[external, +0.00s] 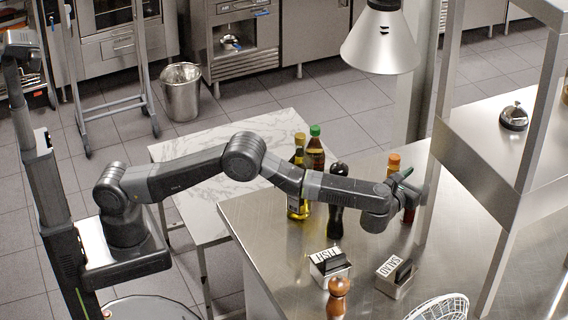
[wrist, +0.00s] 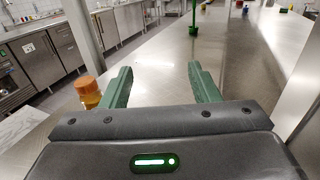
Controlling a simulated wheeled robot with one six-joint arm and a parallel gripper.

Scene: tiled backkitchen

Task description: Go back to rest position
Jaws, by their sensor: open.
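My arm reaches out to the right over the steel counter (external: 260,222) in the external view. My gripper (external: 412,180) is at the counter's far right part, close to the steel shelf post. In the wrist view my gripper (wrist: 158,80) shows two green fingers spread wide apart, with nothing between them. An orange-capped bottle (external: 393,162) stands just behind my gripper in the external view. It also shows just outside the left finger in the wrist view (wrist: 88,90).
A green-capped bottle (external: 316,150), a yellow oil bottle (external: 299,206) and a dark pepper mill (external: 336,215) stand near my forearm. Two label boxes (external: 330,266) (external: 394,279), a wooden mill (external: 338,300) and a wire basket (external: 440,309) are in front. A lamp (external: 380,45) hangs above.

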